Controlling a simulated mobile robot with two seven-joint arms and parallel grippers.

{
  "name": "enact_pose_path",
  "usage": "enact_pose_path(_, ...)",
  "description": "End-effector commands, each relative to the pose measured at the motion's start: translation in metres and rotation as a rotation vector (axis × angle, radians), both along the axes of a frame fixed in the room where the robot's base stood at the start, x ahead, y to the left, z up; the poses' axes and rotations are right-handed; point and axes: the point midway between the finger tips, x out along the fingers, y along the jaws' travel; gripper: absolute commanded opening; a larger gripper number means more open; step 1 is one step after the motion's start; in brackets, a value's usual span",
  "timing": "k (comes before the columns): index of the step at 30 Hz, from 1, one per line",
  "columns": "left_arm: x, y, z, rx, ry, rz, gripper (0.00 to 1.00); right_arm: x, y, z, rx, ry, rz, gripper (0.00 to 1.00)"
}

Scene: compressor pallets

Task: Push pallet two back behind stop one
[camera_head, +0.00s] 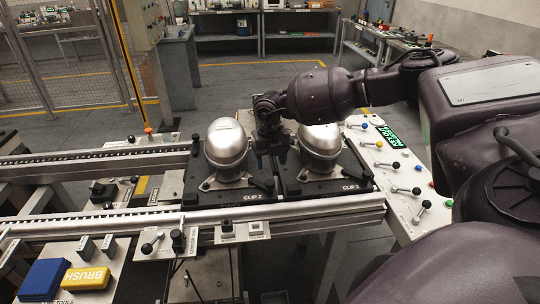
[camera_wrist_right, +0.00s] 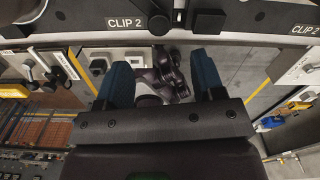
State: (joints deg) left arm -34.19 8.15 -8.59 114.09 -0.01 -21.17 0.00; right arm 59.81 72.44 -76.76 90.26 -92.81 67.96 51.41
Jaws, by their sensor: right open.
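Two black pallets stand side by side on the conveyor rail, each with a silver domed compressor. The left pallet (camera_head: 235,197) reads CLIP 2 and carries the left compressor (camera_head: 227,143). The right pallet (camera_head: 330,188) carries the right compressor (camera_head: 321,140); its label is hard to read. My right gripper (camera_head: 271,160) points down between the two compressors, open and empty; I cannot tell whether it touches either pallet. In the right wrist view its blue fingers (camera_wrist_right: 163,82) stand apart below the CLIP 2 edge (camera_wrist_right: 124,22). I cannot make out stop one. My left gripper is out of view.
The conveyor rail (camera_head: 110,221) runs left, clear of pallets. A white panel with coloured knobs (camera_head: 395,165) stands at the right. A yellow BRUSH block (camera_head: 86,278) and a blue block (camera_head: 43,280) lie at the front left. An orange-tipped post (camera_head: 148,130) rises behind the rail.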

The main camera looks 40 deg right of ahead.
Motion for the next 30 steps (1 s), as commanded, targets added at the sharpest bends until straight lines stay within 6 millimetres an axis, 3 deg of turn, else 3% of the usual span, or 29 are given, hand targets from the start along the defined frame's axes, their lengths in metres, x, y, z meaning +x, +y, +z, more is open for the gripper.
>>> enact_pose_path(9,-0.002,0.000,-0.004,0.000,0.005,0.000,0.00,0.000,0.001,-0.053,0.002,0.002,0.000,0.62)
enact_pose_path(15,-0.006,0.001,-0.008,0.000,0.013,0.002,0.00,-0.001,0.001,-0.077,0.003,0.002,0.000,0.62)
enact_pose_path(30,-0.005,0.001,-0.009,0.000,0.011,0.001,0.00,0.000,0.000,-0.088,0.003,0.001,0.001,0.62)
